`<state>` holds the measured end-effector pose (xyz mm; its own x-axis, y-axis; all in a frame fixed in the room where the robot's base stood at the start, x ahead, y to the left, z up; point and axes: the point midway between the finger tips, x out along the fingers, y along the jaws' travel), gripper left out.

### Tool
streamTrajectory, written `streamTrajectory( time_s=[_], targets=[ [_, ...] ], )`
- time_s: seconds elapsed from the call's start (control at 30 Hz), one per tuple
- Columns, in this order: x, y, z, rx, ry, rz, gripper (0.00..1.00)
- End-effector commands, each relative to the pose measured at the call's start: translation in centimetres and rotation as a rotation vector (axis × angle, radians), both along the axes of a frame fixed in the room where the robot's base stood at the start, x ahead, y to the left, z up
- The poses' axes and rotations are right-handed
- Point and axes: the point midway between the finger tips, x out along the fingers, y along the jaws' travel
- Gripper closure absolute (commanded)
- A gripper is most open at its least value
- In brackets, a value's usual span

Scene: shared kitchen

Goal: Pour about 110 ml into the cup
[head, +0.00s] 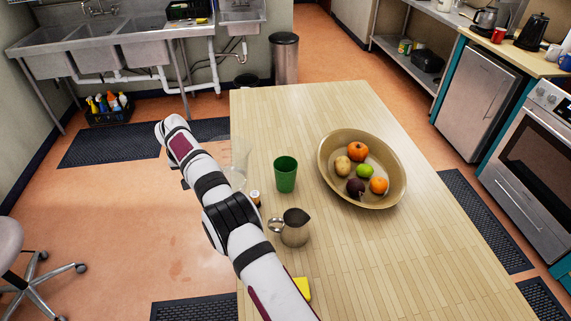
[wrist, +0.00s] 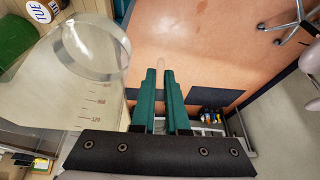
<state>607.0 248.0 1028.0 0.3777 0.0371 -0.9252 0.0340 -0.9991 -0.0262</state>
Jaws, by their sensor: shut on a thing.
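A green cup (head: 286,175) stands upright on the wooden table, left of the fruit bowl; the inside of its base is out of sight. Its green side also shows at the upper left of the wrist view (wrist: 22,36). A clear measuring jug (wrist: 97,88) with red graduation marks is beside my gripper (wrist: 163,75) in the wrist view. In the head view the jug (head: 239,160) is a faint outline left of the cup, by the table's edge. My gripper is shut, apparently on the jug's clear handle. The jug's contents and exact tilt are unclear.
A metal pitcher (head: 294,230) stands in front of the cup. A small bottle (head: 255,198) is close to the cup's left. A fruit bowl (head: 325,170) is on the right. A yellow object (head: 302,288) lies near my arm. The table's far end is clear.

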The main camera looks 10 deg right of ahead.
Motion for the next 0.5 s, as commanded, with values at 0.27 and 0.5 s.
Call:
streamTrajectory(
  time_s=[0.27, 0.5],
  targets=[
    [0.0, -0.6, -0.2, 0.112, 0.009, -0.002, 1.0],
    [0.2, -1.8, 1.7, 0.269, 0.023, -0.003, 1.0]
  ],
)
